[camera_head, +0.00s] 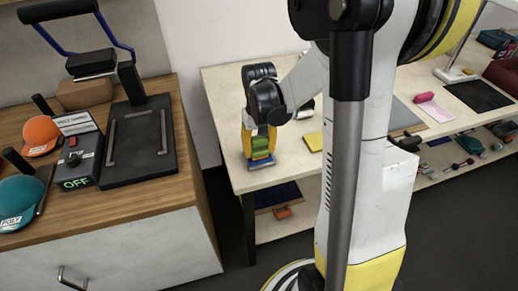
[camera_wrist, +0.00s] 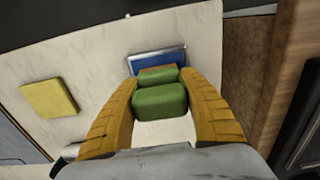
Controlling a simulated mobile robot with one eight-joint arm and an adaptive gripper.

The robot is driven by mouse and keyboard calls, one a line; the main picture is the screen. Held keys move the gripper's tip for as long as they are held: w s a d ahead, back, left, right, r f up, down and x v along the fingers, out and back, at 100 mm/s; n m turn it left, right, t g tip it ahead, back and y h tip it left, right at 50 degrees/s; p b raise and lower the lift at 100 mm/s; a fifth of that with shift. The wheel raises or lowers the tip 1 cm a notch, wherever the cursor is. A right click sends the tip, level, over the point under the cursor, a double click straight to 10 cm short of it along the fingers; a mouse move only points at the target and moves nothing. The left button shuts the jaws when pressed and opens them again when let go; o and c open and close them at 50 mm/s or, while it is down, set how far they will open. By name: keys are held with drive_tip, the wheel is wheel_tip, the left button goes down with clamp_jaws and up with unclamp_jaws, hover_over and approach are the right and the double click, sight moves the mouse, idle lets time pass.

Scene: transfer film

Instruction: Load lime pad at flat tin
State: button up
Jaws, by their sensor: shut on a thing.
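The lime pad is a green, rounded block (camera_wrist: 160,101) between the two yellow fingers of my gripper (camera_wrist: 160,108) in the wrist view. A second green part shows just beyond it. In the head view, my gripper (camera_head: 260,140) points down at the pale table's front left, shut on the green pad (camera_head: 260,146). The flat tin (camera_wrist: 150,60) is a blue rectangle with a pale rim, lying just beyond the pad in the wrist view. In the head view, the tin (camera_head: 262,162) shows directly under the pad. I cannot tell whether pad and tin touch.
A yellow square (camera_wrist: 50,98) lies on the table, also in the head view (camera_head: 314,141). On the wooden cabinet at left stand a black press (camera_head: 135,140), a control box reading OFF (camera_head: 82,165), and orange (camera_head: 42,133) and teal (camera_head: 20,200) caps. My arm hides part of the table.

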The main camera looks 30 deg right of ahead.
sight(259, 137)
drive_tip(key=shift+r+p, duration=2.25)
drive_tip(key=shift+r, duration=1.05)
drive_tip(key=shift+f, duration=0.1)
